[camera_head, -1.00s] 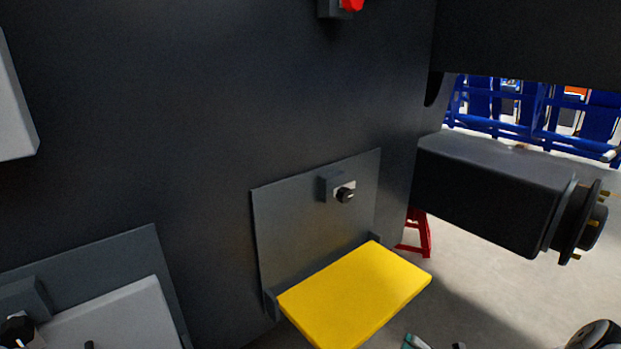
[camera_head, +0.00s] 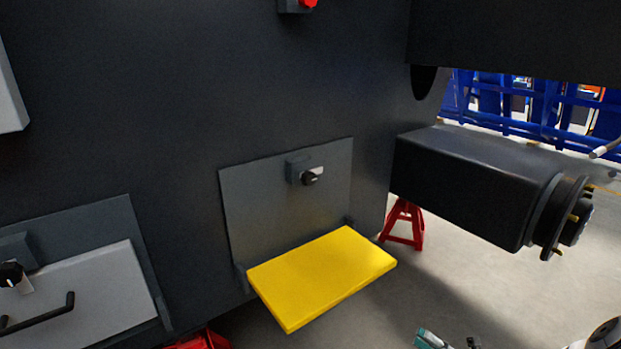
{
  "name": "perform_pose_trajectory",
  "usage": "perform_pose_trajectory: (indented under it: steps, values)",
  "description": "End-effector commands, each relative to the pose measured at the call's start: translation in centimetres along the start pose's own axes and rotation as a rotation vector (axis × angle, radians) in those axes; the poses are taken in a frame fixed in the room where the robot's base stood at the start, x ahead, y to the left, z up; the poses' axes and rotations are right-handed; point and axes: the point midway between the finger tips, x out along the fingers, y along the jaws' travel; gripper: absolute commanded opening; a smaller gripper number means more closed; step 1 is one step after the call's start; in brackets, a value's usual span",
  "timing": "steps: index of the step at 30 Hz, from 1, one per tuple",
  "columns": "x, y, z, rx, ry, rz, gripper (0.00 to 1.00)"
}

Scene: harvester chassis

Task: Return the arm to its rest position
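My arm shows only in part. A rounded white and black link (camera_head: 606,334) of it is cut off by the lower right corner. A small teal and grey piece with a dark tip beside it, at the bottom edge right of centre, seems to be the end of my arm with my gripper (camera_head: 450,342). Most of it is below the frame, so its fingers and anything in them are hidden. It is apart in the picture from the yellow panel (camera_head: 322,276).
The dark chassis wall (camera_head: 150,100) fills the left and middle. The yellow panel juts out below a black knob (camera_head: 311,177). A grey hatch with a handle (camera_head: 85,300) is lower left. A dark axle (camera_head: 470,190) juts out right, near a red stand (camera_head: 404,224). Bare floor (camera_head: 450,285) lies below it.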

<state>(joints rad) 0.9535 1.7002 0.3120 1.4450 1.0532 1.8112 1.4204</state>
Motion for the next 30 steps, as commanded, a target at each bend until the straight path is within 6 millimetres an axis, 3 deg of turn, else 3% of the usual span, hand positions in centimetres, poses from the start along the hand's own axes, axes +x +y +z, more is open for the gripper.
perform_pose_trajectory:
  steps: [14, 23, 30]
  values:
    - [4.5, 4.4, 1.0, -0.134, 0.273, -0.048, 0.18]
    - [10.2, 10.6, 0.4, -0.335, 0.65, -0.07, 0.18]
    - [14.4, 16.1, -1.6, -0.517, 0.967, -0.044, 0.18]
